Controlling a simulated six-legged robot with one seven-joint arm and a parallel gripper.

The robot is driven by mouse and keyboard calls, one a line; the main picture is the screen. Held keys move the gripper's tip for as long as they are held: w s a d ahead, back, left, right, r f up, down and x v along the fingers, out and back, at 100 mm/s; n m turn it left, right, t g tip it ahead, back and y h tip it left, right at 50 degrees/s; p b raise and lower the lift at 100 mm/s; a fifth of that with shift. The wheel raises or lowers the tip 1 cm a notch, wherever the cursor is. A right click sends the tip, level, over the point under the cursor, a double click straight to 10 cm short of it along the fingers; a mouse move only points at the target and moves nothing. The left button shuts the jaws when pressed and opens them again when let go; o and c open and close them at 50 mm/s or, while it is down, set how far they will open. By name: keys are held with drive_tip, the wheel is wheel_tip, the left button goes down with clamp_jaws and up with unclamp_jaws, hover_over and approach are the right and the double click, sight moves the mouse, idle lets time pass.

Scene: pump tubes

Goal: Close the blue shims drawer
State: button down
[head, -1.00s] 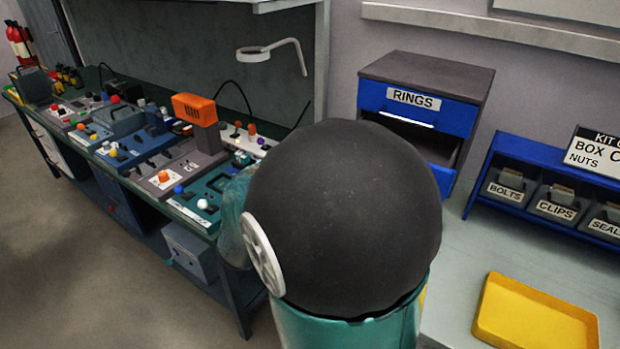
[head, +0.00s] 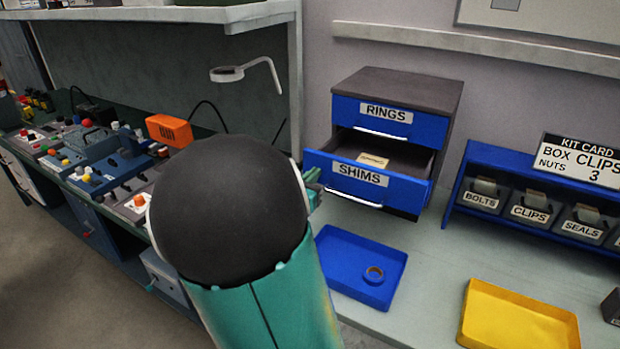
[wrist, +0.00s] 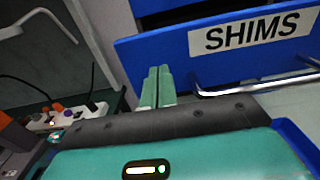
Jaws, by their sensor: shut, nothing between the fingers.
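The blue shims drawer (head: 366,178) is pulled out below the rings drawer in the head view. Its white label reads SHIMS, and a pale packet (head: 373,160) lies inside. In the wrist view its front (wrist: 160,52) and silver handle (wrist: 255,86) are close ahead. My gripper (wrist: 158,72) is shut and empty, its green fingertips at or just in front of the left end of the drawer front. I cannot tell whether they touch. In the head view my gripper (head: 313,182) is partly hidden behind my arm, left of the drawer.
The rings drawer (head: 388,118) above is shut. A blue tray (head: 335,245) with a ring (head: 374,274) lies on the counter below. A yellow tray (head: 520,318) and a rack of labelled bins (head: 530,212) are to the right. A cluttered bench (head: 75,185) stands left.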

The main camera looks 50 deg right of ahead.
sight(340, 155)
drive_tip(key=d, duration=0.5)
drive_tip(key=w+d, duration=0.1)
drive_tip(key=d, duration=0.4)
drive_tip(key=w+d, duration=0.1)
drive_tip(key=d, duration=0.4)
drive_tip(key=shift+w+d, duration=0.25)
drive_tip(key=shift+d, duration=0.35)
drive_tip(key=shift+d+r, duration=0.1)
drive_tip(key=shift+r, duration=0.05)
drive_tip(key=shift+d, duration=0.1)
